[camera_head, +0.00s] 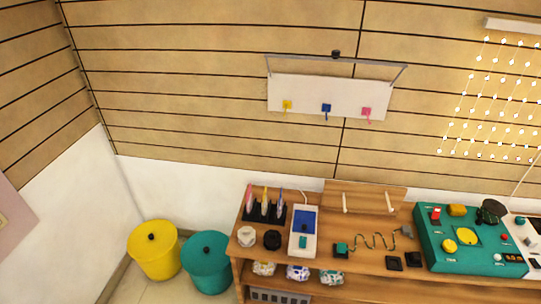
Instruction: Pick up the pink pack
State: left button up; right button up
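I cannot make out a pink pack for certain. Several small patterned packs lie on the shelf just under the wooden tabletop: one whitish with yellow (264,268), one white with purple and blue (298,272), one white with green (332,277). The tabletop edge is just above them, and they are small and blurred. A pink hook-like item (367,113) hangs on the white wall board, but it does not look like a pack. Neither of my grippers is in view.
The wooden desk (370,262) holds a pen stand (265,212), a white-and-blue device (303,231), a coiled green cord (372,241) and a teal control panel (470,258). A yellow bin (154,257) and a teal bin (207,268) stand on the floor left of it.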

aim_at(249, 197)
jog(key=i+j+z, duration=0.45)
jog(key=j+z, duration=0.25)
jog(key=i+j+z, duration=0.3)
jog(key=j+z, duration=0.35)
jog(key=k+j+z, duration=0.2)
jog(key=j+z, duration=0.2)
jog(key=j, duration=0.15)
jog(key=k+j+z, duration=0.15)
jog(key=j+z, duration=0.2)
